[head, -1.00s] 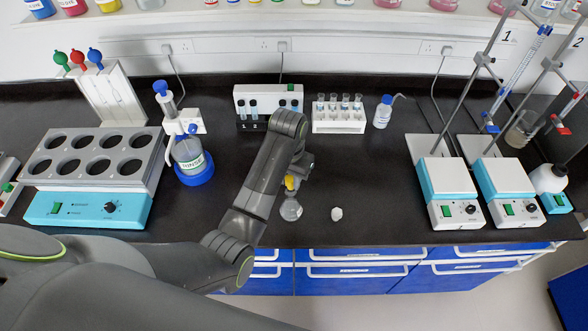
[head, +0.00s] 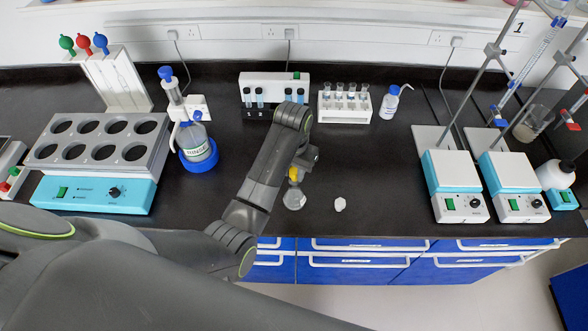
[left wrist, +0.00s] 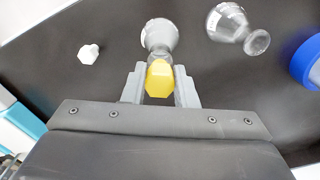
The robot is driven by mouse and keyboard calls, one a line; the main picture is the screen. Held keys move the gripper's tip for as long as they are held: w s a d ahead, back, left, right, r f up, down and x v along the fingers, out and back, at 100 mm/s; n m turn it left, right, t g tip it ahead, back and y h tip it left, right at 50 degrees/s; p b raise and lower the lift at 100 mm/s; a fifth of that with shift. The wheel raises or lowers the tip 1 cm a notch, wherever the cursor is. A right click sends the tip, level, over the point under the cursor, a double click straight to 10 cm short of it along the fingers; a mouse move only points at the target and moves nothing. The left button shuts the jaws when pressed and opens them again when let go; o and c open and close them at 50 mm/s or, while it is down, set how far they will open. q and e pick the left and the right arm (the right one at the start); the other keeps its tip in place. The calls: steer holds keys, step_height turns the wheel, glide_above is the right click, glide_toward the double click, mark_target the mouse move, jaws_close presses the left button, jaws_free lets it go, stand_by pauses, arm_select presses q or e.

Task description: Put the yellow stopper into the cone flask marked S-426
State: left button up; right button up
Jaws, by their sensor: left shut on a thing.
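My left gripper (left wrist: 160,86) is shut on the yellow stopper (left wrist: 159,78), which also shows in the head view (head: 294,174). A clear cone flask (head: 294,199) stands on the black counter right below the stopper. In the left wrist view this flask (left wrist: 160,34) lies just beyond the fingertips, its neck lined up with the stopper. I cannot tell whether the stopper is in the neck or just above it. A second clear flask (left wrist: 233,22) shows only in the left wrist view; my arm hides it in the head view. No S-426 mark is readable. My right gripper is not in view.
A white stopper (head: 340,204) lies on the counter right of the flask. A tube rack (head: 345,115) is behind, hotplates (head: 452,172) at right. The counter between flask and hotplates is mostly clear.

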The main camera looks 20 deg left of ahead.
arm_select(q)
steer(key=shift+f, duration=0.55)
stand_by(0.6)
steer(key=shift+f+b, duration=0.45)
steer(key=shift+f, duration=0.15)
steer(key=o, duration=1)
steer(key=shift+r, duration=0.1)
